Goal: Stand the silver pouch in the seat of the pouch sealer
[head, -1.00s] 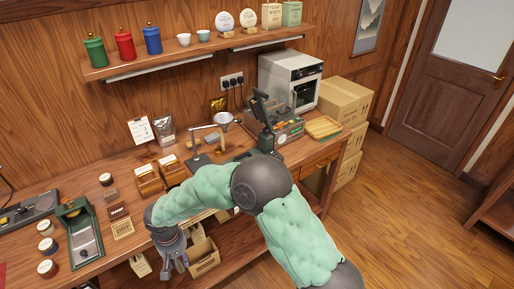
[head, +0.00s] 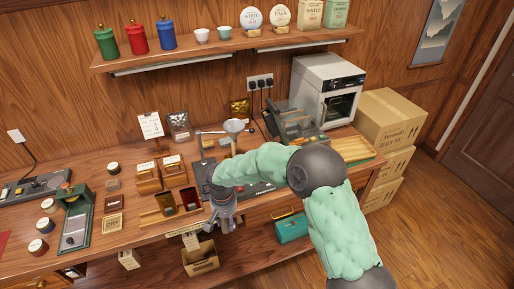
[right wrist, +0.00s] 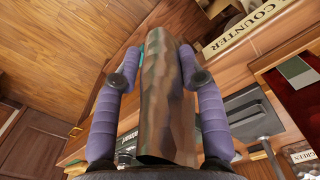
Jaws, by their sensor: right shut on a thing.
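My right gripper (head: 222,226) is above the front edge of the counter. In the right wrist view its two purple fingers stand on either side of the silver pouch (right wrist: 168,105) and are shut on it. The pouch is shiny and mirrors the brown wood around it. In the head view the pouch is mostly hidden by the gripper. A dark machine with white lettering (head: 265,188) lies right of the gripper, partly behind my right arm; I cannot tell surely that it is the pouch sealer, and its seat is not clear. My left gripper is not in view.
A wooden holder with a dark red piece (head: 190,198) stands just left of the gripper. Behind are wooden boxes (head: 148,181), a funnel on a stand (head: 234,127) and a gold pouch (head: 240,109). A green device (head: 75,222) stands at left.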

